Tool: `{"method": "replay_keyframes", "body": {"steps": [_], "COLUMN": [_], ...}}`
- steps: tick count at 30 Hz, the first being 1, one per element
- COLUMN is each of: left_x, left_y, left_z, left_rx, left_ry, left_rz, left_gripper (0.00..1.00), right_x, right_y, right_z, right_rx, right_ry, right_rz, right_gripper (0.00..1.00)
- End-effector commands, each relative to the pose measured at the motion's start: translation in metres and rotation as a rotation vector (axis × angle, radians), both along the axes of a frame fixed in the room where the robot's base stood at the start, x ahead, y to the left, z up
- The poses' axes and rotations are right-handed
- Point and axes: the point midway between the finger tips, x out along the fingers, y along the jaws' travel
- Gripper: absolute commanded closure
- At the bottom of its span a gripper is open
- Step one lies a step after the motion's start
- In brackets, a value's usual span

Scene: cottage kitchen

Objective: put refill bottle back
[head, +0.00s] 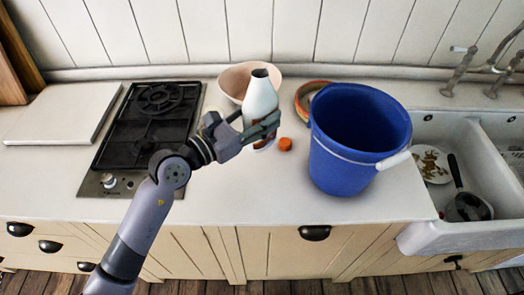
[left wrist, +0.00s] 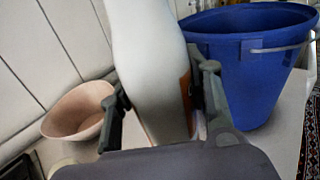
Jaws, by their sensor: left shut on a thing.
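The refill bottle (head: 260,92) is white with a dark open top. It stands roughly upright over the counter, between the hob and the blue bucket. My left gripper (head: 258,130) is shut around its lower body. In the left wrist view the bottle (left wrist: 150,55) fills the space between the two fingers, and an orange-brown label patch shows on its right side. Its base is mostly hidden by the gripper, so I cannot tell whether it touches the counter. A small orange cap (head: 285,144) lies on the counter just right of the gripper. My right gripper is not in view.
A blue bucket (head: 338,165) stands close on the right. A pinkish bowl (head: 233,80) is behind the bottle, and a reddish round item (head: 303,94) is partly behind the bucket. The black hob (head: 150,125) is left; the sink (head: 425,125) holds dishes. The front counter is clear.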

Motion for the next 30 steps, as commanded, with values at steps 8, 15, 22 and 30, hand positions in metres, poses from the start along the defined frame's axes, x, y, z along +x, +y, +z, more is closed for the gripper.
{"method": "replay_keyframes", "body": {"steps": [8,15,22,30], "left_x": [0.000,0.000,0.000,0.000], "left_y": [0.000,-0.001,0.000,0.000], "left_z": [-0.066,-0.086,-0.120,-0.122], "left_rx": [-0.001,-0.002,-0.001,-0.002], "left_ry": [-0.001,-0.001,-0.001,-0.003], "left_rz": [0.001,0.000,0.001,0.001], "left_gripper": [0.95,0.95,0.95,0.95], "right_x": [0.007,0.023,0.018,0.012], "right_y": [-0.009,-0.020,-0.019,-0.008], "right_z": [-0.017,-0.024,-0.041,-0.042], "right_rx": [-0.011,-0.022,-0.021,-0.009], "right_ry": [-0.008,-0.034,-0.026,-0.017], "right_rz": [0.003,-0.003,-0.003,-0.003], "right_gripper": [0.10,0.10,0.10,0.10]}}
